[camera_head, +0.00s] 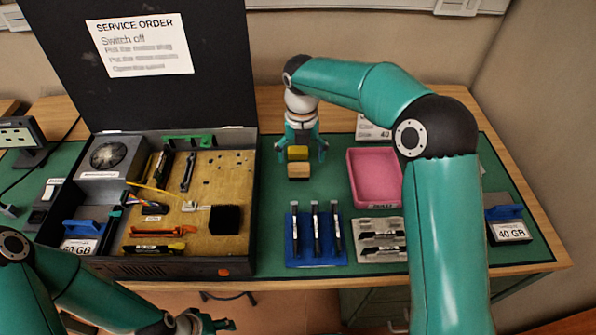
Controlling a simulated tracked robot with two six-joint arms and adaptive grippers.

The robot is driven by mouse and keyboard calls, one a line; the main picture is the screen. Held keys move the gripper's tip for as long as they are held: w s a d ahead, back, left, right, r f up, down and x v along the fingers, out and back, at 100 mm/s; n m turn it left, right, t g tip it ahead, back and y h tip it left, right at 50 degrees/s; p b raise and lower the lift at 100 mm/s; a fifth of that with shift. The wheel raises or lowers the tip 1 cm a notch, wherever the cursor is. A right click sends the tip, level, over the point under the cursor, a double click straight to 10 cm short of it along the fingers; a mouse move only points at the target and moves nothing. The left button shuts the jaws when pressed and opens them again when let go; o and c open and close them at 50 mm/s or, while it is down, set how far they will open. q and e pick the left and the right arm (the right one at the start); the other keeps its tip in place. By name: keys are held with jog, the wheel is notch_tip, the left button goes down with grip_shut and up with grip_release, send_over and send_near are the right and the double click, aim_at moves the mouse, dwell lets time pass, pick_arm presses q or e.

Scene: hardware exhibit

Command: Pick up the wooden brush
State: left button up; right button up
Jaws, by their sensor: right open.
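The wooden brush (299,171) is a small tan block with a yellow part at its far side, lying on the green mat between the open case and the pink tray. My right gripper (302,151) points down just over and behind it. Its fingers are spread, one to each side of the yellow part. I cannot tell whether they touch the brush. My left gripper (212,324) is low at the bottom edge, partly cut off, far from the brush, and its jaw state is unclear.
The open case (245,200) with a circuit board and fan stands to the left. A pink tray (352,168) is to the right. A blue rack (303,256) of several tools and a grey holder (368,252) lie in front.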

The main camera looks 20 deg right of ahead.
aim_at(298, 166)
jog(key=f, duration=0.5)
jog(key=shift+s+a, duration=0.1)
jog(key=shift+a, duration=0.2)
jog(key=c, duration=1.3)
jog(key=shift+o, duration=0.2)
jog(key=shift+r, duration=0.2)
jog(key=shift+r, duration=0.65)
notch_tip(298, 166, up, 18)
jog(key=p, duration=0.2)
jog(key=shift+r, duration=0.2)
